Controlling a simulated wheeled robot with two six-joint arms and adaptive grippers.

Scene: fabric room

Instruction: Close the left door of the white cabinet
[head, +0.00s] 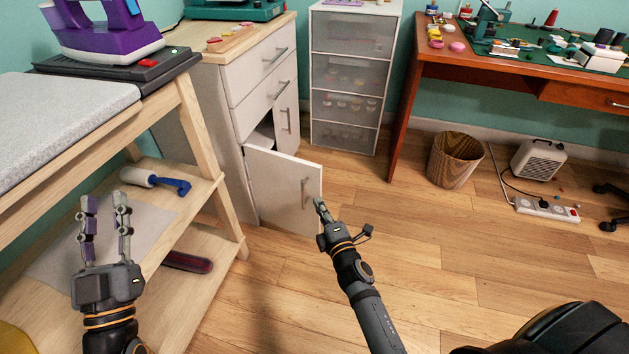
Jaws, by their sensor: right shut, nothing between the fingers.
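The white cabinet (258,84) stands at the back left with drawers above and doors below. Its left door (285,188) stands open, swung out into the room, with a handle on its face. A dark gap shows behind it, and the right door (286,117) looks closed. My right gripper (319,204) is shut and empty, with its fingertips at the open door's outer edge near the handle; I cannot tell whether they touch. My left gripper (103,202) is open and empty, over the shelves of the wooden ironing table.
The ironing table (190,118) with a purple iron (105,28) fills the left side, close to the door. A clear drawer tower (352,75) stands behind. A wooden bin (454,160), heater (538,159) and power strip (547,209) are at right. The middle floor is clear.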

